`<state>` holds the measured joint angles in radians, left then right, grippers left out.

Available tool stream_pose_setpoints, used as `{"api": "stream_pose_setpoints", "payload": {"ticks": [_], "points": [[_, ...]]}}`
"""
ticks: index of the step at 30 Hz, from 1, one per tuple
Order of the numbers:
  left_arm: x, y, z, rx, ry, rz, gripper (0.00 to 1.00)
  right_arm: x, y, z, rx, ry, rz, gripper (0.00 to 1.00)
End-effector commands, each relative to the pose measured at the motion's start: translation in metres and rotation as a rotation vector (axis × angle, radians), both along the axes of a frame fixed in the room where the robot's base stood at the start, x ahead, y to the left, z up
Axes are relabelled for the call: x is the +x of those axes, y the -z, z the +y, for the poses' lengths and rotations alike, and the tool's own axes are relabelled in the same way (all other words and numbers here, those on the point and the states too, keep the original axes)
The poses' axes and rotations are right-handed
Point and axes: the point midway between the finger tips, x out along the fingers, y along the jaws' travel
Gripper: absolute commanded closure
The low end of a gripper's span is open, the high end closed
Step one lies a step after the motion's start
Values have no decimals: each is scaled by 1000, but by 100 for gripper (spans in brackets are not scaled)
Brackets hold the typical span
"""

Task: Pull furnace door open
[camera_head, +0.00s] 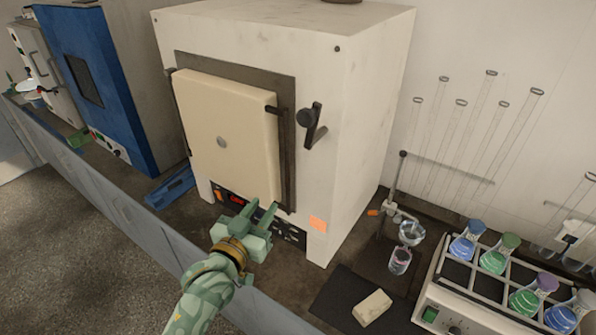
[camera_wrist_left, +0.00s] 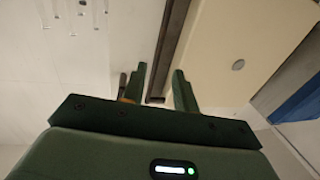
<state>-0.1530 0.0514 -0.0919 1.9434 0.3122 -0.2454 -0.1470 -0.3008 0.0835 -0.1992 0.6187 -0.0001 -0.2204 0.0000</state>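The furnace (camera_head: 350,120) is a large off-white box on the counter. A black latch handle (camera_head: 312,124) is on the furnace front, right of the door. My left gripper (camera_head: 263,212) is below the door's lower right corner, in front of the control panel, with fingers apart and nothing between them. In the left wrist view, the open fingers (camera_wrist_left: 160,85) point up towards the door (camera_wrist_left: 235,45). My right gripper is not seen.
A blue oven (camera_head: 95,80) stands left of the furnace, with a blue tray (camera_head: 170,187) before it. At right are a dark mat (camera_head: 340,297) with a pale block (camera_head: 372,307), a clamp stand (camera_head: 393,190) and a flask rack (camera_head: 470,322). Floor is open at lower left.

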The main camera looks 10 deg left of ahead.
Motion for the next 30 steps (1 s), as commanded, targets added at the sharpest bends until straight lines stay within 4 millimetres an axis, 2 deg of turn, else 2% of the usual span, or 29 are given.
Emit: {"api": "stream_pose_setpoints", "payload": {"ticks": [9, 15, 21, 30], "points": [[80, -1, -13, 0, 1, -1, 71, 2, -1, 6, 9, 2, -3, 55], [119, 0, -19, 1, 1, 1, 71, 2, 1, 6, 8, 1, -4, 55], [137, 0, -21, 0, 1, 1, 71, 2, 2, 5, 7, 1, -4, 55], [139, 0, -22, 0, 0, 2, 71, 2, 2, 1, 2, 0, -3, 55]]}}
